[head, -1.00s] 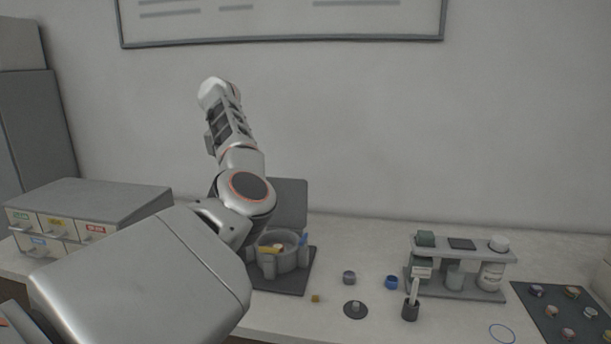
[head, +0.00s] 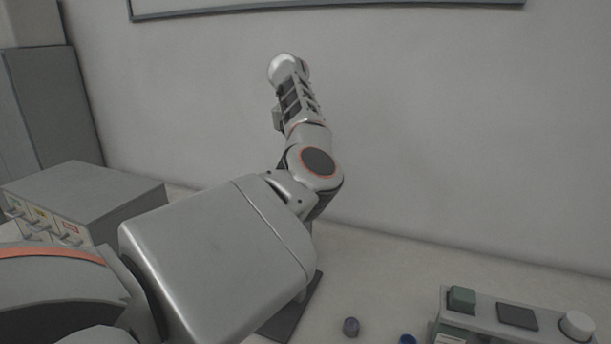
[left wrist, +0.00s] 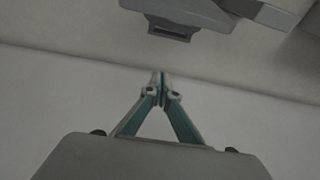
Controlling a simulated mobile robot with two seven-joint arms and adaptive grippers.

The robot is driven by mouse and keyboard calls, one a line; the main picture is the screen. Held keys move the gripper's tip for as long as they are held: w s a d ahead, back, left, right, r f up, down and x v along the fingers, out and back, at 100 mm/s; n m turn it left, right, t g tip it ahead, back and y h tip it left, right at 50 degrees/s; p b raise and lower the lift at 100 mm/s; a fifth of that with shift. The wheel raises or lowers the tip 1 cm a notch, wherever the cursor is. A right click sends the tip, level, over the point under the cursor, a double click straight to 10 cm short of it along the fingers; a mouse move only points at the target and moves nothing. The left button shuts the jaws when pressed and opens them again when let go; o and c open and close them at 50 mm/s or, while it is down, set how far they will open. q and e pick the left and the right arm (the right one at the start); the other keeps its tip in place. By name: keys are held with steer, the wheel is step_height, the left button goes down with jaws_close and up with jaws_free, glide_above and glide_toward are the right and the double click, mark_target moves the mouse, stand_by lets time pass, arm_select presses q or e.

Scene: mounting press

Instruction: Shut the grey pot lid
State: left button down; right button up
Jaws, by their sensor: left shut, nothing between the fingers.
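In the left wrist view, my left gripper (left wrist: 160,78) is shut and empty, its fingertips together in front of bare wall and counter. At the top of that view is a grey panel (left wrist: 185,8) with a slotted tab on its edge. It may be the pot lid, but I cannot tell for sure; it stands apart from the fingertips. In the head view my left arm covers the pot and lid, and the left gripper cannot be made out there. Only part of the dark base plate (head: 291,318) shows beside the arm. My right gripper is not in view.
A grey drawer cabinet (head: 85,192) stands at the left of the counter. The counter behind the small pieces is clear.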

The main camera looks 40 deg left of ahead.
arm_select(q)
step_height(320, 180, down, 9)
steer(key=s+p, duration=0.2)
steer(key=shift+d+r+p, duration=0.2)
steer(key=shift+d+p, duration=0.05)
steer(key=shift+p, duration=0.1)
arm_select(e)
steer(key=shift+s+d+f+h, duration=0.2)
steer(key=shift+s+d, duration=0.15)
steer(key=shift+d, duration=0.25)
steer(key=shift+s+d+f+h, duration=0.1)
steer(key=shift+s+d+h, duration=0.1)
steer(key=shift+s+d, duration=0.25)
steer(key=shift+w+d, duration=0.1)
